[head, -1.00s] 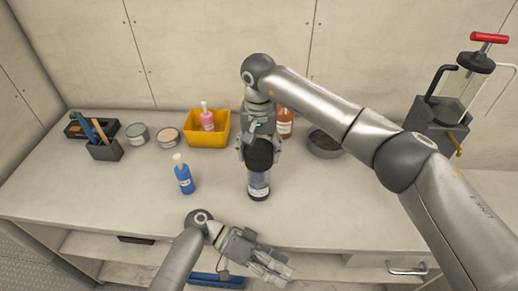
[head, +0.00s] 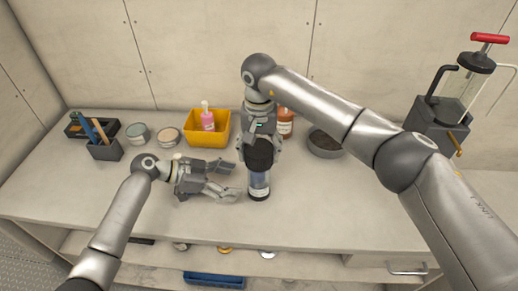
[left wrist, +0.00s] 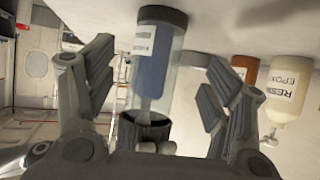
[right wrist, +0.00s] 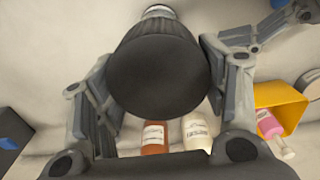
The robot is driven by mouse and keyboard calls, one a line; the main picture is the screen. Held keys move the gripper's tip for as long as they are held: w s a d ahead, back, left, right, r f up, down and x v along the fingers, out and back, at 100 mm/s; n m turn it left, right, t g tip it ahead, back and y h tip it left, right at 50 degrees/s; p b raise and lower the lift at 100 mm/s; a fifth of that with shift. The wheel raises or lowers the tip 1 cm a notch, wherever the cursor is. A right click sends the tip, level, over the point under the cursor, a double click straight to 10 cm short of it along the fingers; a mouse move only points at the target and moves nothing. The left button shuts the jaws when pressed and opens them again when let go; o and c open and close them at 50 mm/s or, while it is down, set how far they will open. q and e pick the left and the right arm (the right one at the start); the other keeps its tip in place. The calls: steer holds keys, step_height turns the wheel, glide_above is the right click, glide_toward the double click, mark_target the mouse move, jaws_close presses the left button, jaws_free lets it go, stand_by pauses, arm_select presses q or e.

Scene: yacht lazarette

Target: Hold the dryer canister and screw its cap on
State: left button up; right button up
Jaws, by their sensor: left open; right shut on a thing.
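The dryer canister (head: 259,184) is a clear cylinder with blue filling, a white label and a dark base, upright on the bench. Its black ribbed cap (head: 259,154) is at the canister's top; I cannot tell how tightly it sits. My right gripper (right wrist: 158,85) is shut on the cap from above, its fingers on either side. My left gripper (head: 238,180) is open, low at the left of the canister. In the left wrist view the canister (left wrist: 153,60) appears inverted between the open fingers, with space on both sides.
A yellow bin (head: 195,139) with a pink pump bottle (head: 207,118) stands behind left. An amber bottle (head: 286,121) and a round grey bowl (head: 325,144) are behind right. Tins and a tool holder (head: 106,149) are far left. The bench front is clear.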

mark_target(256, 185)
arm_select(q)
steer(key=shift+x, duration=4.35)
steer(key=shift+d+r, duration=0.1)
steer(key=c, duration=0.8)
